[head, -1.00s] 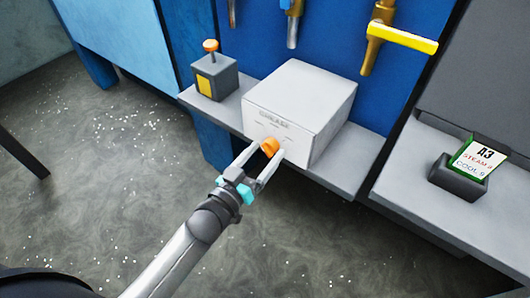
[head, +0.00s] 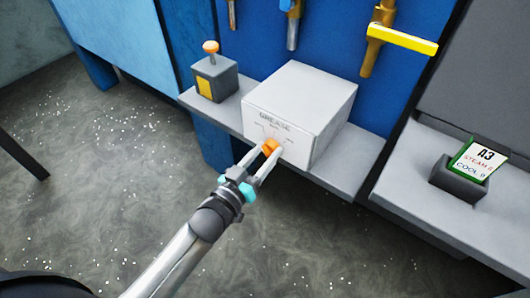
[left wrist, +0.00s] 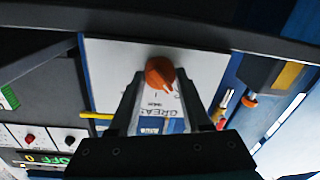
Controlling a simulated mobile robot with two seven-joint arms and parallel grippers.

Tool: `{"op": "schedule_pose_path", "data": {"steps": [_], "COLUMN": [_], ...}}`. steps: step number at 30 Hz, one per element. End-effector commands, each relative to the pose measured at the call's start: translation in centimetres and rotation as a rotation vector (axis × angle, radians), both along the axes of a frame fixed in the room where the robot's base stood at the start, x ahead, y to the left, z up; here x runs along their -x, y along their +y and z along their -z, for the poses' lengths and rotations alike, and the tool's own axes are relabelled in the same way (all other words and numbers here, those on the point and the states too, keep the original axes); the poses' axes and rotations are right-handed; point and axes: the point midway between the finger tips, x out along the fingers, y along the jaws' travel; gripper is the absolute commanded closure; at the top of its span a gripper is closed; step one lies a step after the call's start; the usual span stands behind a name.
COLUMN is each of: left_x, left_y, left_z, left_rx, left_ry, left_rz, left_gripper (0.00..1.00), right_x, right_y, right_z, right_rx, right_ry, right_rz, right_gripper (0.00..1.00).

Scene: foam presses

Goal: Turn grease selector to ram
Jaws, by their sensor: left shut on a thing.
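The grease selector is an orange knob (head: 271,146) on the front face of a white box (head: 312,100) marked GREASE, which stands on a grey shelf. My left gripper (head: 268,154) reaches it from the lower left, with its fingers closed on the knob's sides. In the left wrist view the orange knob (left wrist: 160,72) sits between the tips of my left gripper (left wrist: 158,82), with a light mark on its face. The small position labels around the knob are too small or hidden to read. My right gripper is not in view.
A grey box with an orange-topped lever (head: 213,75) stands on the shelf left of the white box. Pipes with a yellow handle (head: 402,39) hang on the blue panel behind.

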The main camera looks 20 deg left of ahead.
Motion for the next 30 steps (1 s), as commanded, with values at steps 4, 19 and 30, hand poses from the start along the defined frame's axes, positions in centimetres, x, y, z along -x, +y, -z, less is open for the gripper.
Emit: {"op": "schedule_pose_path", "data": {"steps": [4, 19, 30], "left_x": [0.0, 0.0, 0.0], "left_y": [0.0, 0.0, 0.0], "left_z": [0.0, 0.0, 0.1], "left_rx": [0.0, -0.113, -0.397], "left_ry": [0.0, -0.04, -0.142], "left_rz": [0.0, -0.001, -0.001], "left_gripper": [1.0, 1.0, 1.0], "right_x": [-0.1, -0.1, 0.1], "right_y": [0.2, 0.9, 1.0], "right_z": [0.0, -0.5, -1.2], "right_rx": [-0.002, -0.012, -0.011], "right_ry": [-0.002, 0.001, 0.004], "right_rz": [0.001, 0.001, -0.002], "right_gripper": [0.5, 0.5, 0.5]}}
